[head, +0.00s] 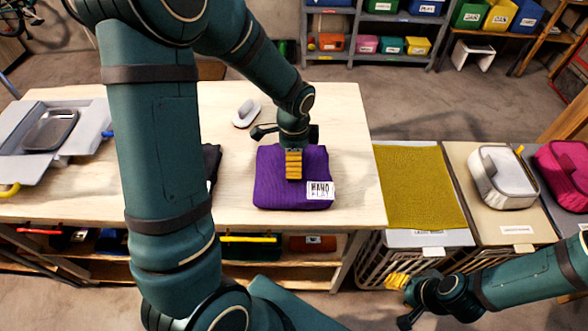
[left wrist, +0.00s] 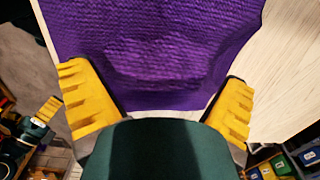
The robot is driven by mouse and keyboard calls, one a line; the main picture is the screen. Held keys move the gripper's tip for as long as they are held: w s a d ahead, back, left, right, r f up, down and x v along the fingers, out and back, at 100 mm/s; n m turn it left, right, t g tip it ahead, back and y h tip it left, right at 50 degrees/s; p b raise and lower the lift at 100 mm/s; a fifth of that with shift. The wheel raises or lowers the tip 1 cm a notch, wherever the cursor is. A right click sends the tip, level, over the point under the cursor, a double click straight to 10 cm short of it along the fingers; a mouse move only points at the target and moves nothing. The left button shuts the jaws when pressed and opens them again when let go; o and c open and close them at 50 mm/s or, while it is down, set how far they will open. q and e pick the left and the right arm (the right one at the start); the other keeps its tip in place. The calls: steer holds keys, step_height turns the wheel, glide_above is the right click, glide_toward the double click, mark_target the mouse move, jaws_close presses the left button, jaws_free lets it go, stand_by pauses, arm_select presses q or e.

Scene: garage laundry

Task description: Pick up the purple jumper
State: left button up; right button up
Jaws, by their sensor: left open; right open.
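The purple jumper (head: 268,187) lies folded on the light wooden table (head: 345,130), with a white tag (head: 320,190) at its front right corner. The jumper (left wrist: 150,45) fills much of the left wrist view. My left gripper (head: 293,166) is over the middle of the jumper, pointing down. In the left wrist view my left gripper (left wrist: 158,85) is open, its yellow fingers wide apart with purple fabric beyond them. I cannot tell whether the fingers touch the fabric. My right gripper (head: 397,281) is open and empty, low in front of the baskets.
A grey-white iron (head: 246,113) sits behind the jumper. A dark folded item (head: 211,160) is left of it, partly hidden by my left arm. Baskets with a mustard cloth (head: 415,185) and a white case (head: 503,178) stand right.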

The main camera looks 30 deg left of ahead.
arm_select(q)
steer(key=shift+f, duration=0.25)
steer(key=c, duration=1.2)
steer(key=shift+c, duration=0.2)
